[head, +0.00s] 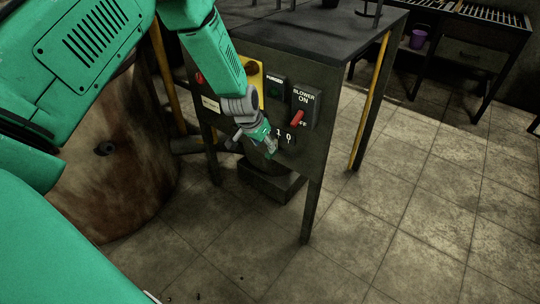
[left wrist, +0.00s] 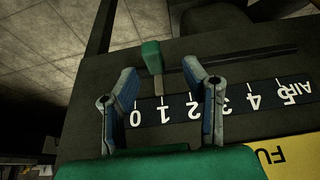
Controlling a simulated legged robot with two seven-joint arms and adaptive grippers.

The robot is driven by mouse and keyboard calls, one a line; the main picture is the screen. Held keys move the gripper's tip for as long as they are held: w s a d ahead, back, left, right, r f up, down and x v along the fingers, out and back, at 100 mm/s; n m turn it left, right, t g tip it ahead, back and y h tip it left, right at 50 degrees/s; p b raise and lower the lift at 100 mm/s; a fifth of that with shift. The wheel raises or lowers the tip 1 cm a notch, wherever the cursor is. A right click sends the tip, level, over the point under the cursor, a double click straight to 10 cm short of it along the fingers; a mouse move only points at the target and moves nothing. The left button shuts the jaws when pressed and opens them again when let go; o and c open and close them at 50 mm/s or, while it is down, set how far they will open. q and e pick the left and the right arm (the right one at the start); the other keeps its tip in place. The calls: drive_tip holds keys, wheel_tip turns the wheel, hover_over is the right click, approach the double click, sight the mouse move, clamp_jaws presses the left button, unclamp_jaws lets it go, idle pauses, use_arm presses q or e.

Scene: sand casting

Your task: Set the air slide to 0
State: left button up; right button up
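The air slide's green knob (left wrist: 152,57) shows in the left wrist view, on a short grey lever beside a straight slot. It stands near the 0 and 1 end of the white number scale (left wrist: 193,108), which appears upside down. My left gripper (left wrist: 158,72) is open, with one fingertip on each side of the knob. Contact cannot be told. In the head view my left gripper (head: 268,147) is at the lower front of the dark control panel (head: 312,155) and hides most of the slide. My right gripper is not in view.
A table leg (head: 312,210) stands below. A rusty round vessel (head: 125,160) is at left. The tiled floor at right is clear.

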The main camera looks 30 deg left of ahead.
use_arm(q)
drive_tip(key=f, duration=0.1)
drive_tip(key=w+d+f+b, duration=0.1)
drive_tip(key=w+d+f, duration=0.1)
drive_tip(key=f, duration=0.1)
drive_tip(key=shift+d+r, duration=0.15)
drive_tip(key=shift+d, duration=0.05)
drive_tip(key=shift+s+a+f, duration=0.1)
drive_tip(key=shift+a+f, duration=0.2)
drive_tip(key=shift+a, duration=0.6)
drive_tip(key=c, duration=0.6)
drive_tip(key=shift+a+f, duration=0.1)
drive_tip(key=shift+a, duration=0.2)
clamp_jaws()
drive_tip(key=d+p, duration=0.1)
drive_tip(key=d, duration=0.4)
drive_tip(key=shift+s, duration=0.15)
drive_tip(key=shift+o, duration=1.5)
unclamp_jaws()
drive_tip(key=o, duration=0.3)
drive_tip(key=shift+d, duration=0.1)
drive_tip(key=v, duration=1.2)
drive_tip(key=shift+d+r, duration=0.25)
drive_tip(key=shift+d, duration=0.1)
